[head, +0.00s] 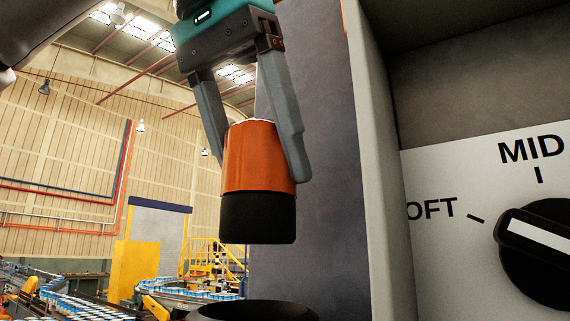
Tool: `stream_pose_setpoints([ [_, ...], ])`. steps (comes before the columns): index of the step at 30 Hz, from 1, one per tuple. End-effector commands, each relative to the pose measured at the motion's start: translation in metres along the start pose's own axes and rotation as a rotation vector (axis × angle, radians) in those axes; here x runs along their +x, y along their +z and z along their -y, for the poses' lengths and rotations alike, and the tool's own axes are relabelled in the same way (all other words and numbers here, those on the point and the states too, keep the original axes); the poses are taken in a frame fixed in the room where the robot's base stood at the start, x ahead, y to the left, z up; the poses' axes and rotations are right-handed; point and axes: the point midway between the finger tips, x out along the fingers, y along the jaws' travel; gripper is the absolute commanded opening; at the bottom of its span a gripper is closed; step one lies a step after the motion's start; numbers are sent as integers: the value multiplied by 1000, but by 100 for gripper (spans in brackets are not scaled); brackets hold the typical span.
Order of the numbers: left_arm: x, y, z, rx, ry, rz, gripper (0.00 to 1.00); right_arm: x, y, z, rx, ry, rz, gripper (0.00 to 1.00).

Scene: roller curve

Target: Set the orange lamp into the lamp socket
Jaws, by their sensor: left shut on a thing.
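The orange lamp (258,157) is an upright cylinder with an orange upper part and a black lower part (258,218). My left gripper (260,150) comes down from above, shut on the orange part with one finger on each side. The lamp hangs in the air. Below it, at the bottom edge of the head view, is a dark round ring that looks like the lamp socket (255,309). A visible gap separates the lamp's black base from the ring. The ring's lower part is cut off by the frame. My right gripper is not in view.
A grey cabinet wall (380,150) stands close to the right of the lamp. Its panel (440,180) carries a black knob (540,250) and the label MID. A dark grey upright panel (320,120) is behind the lamp. Conveyors (90,305) and yellow stairs (205,260) lie far off at left.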

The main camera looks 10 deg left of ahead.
Motion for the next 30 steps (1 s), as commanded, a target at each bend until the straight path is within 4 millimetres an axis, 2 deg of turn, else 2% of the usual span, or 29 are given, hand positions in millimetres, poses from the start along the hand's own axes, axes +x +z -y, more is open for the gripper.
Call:
stream_pose_setpoints([
  [4,6,2,1,-1,1,4,7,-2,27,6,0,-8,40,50],
  [8,14,6,1,0,1,6,7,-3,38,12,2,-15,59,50],
  [15,32,17,1,-3,2,-1,7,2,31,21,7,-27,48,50],
  [21,45,25,0,-2,0,0,7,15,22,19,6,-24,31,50],
  [30,53,30,0,-3,0,-1,7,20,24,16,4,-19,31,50],
])
